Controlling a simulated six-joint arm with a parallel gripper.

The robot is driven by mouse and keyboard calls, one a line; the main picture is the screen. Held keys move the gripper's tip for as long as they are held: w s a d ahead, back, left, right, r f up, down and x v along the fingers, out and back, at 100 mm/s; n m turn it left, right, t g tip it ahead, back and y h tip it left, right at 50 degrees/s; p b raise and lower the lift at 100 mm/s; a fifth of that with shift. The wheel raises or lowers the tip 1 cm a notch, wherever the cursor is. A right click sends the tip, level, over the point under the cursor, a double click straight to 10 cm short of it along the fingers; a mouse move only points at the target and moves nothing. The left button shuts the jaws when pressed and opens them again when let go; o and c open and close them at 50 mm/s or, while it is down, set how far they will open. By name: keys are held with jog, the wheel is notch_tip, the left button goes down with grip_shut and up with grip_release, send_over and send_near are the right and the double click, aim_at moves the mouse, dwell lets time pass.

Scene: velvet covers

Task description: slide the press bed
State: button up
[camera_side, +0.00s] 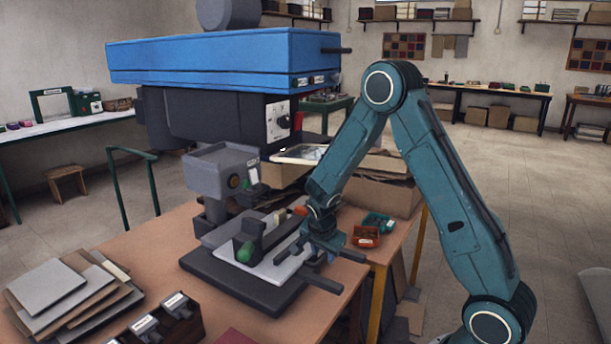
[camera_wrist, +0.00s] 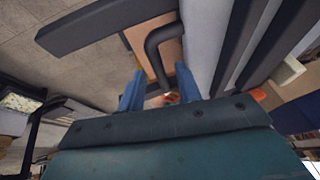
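The press bed (camera_side: 235,287) is a flat dark grey slab on the brown table under the blue-topped press (camera_side: 215,65). A pale plate (camera_side: 275,272) lies on it, with a small dark block with a green knob (camera_side: 246,245) on top. A dark bar (camera_side: 325,284) sticks out from the bed's right front corner. My gripper (camera_side: 313,255) is low at the bed's right side, pointing down. In the wrist view a bent dark handle (camera_wrist: 154,50) runs between my two blue fingers (camera_wrist: 158,82), with gaps on both sides. The fingers are apart; any contact is hidden.
Grey boards (camera_side: 60,290) are stacked at the table's left front, beside a dark box of blocks (camera_side: 160,325). Red and green trays (camera_side: 368,235) and cardboard boxes (camera_side: 385,190) stand behind my gripper. The floor to the right is largely open.

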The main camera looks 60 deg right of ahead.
aim_at(283, 233)
grip_shut()
jog(key=shift+w, duration=0.1)
jog(key=shift+w, duration=4.45)
jog(key=shift+r, duration=0.1)
grip_release()
